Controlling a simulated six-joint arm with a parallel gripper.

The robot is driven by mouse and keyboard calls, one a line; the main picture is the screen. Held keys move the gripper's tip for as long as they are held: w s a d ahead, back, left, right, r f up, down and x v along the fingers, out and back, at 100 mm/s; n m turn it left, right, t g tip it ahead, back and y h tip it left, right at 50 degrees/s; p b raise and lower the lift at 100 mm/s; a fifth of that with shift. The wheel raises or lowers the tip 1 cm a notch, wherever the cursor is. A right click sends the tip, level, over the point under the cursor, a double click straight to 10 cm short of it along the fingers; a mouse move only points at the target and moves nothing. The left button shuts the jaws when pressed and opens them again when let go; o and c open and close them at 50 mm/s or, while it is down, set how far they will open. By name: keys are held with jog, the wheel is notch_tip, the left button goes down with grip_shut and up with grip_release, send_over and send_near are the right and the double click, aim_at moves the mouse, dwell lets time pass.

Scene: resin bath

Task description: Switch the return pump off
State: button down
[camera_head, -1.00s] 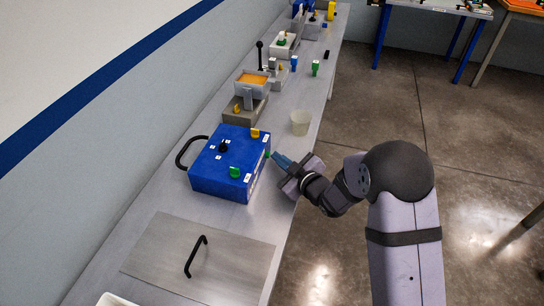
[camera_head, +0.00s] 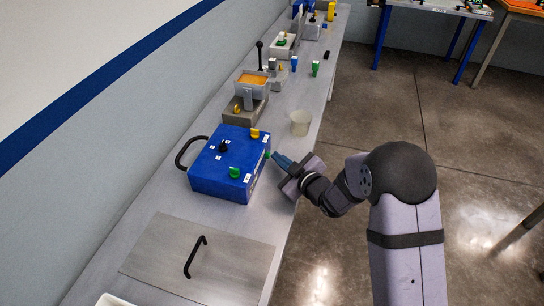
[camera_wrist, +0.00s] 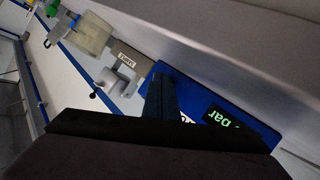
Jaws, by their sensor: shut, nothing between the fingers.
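A blue box (camera_head: 222,178) stands on the bench. I cannot tell which is the return pump's control. My gripper (camera_head: 276,157) is shut and empty, its tips pointing at the box's right side near that green part; contact cannot be told. In the wrist view the fingers (camera_wrist: 160,98) are in front of the blue box (camera_wrist: 187,93), which bears a lit green display (camera_wrist: 222,118) reading "bar".
A beaker (camera_head: 300,123) stands behind my gripper near the bench's right edge. A grey tray with an orange-filled container (camera_head: 253,80) is behind the box. A flat metal plate with a black handle (camera_head: 196,257) lies in front. Open floor is to the right.

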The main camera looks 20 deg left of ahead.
jog(key=shift+d, duration=3.1)
